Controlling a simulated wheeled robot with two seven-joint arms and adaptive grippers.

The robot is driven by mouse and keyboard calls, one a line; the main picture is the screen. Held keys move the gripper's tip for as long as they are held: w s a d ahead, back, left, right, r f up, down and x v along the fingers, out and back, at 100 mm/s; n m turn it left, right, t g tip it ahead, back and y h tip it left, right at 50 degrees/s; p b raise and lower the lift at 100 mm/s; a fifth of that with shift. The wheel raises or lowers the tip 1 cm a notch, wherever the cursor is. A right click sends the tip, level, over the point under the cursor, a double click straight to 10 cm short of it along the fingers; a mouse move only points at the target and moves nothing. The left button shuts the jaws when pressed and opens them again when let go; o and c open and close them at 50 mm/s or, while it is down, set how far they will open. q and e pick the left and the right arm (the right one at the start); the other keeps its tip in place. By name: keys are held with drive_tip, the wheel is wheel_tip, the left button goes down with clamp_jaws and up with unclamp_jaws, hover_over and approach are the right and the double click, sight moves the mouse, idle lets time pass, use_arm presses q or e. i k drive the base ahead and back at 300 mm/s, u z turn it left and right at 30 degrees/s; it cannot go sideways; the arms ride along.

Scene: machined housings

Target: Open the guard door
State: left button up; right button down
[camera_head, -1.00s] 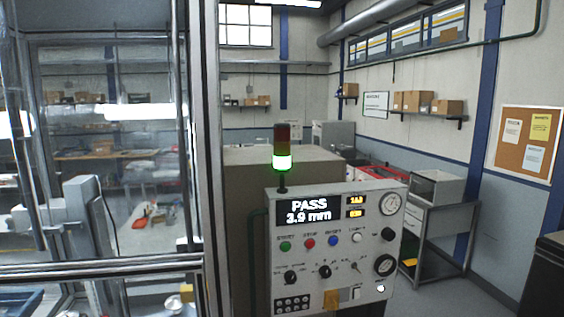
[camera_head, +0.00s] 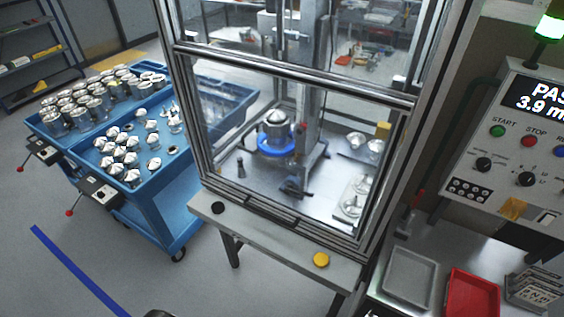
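The guard door (camera_head: 290,72) is a clear panel in a metal frame on the front of the machine enclosure at the centre. It appears lowered, with its bottom edge and a dark handle bar (camera_head: 283,216) just above the grey front ledge. Through it I see a machined housing (camera_head: 277,127) upright on a blue ring fixture (camera_head: 278,146). A small dark rounded shape at the bottom edge may be part of me. Neither of my grippers can be made out.
Blue carts (camera_head: 172,202) with many metal parts stand on the left. The ledge carries a black button (camera_head: 218,208) and a yellow button (camera_head: 321,260). On the right are a control panel (camera_head: 510,150) reading PASS, a grey tray (camera_head: 410,278) and a red tray (camera_head: 472,296). Floor at lower left is clear.

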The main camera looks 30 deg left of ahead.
sight(401, 108)
drive_tip(key=u, duration=2.25)
drive_tip(key=k, duration=0.7)
drive_tip(key=u, duration=0.05)
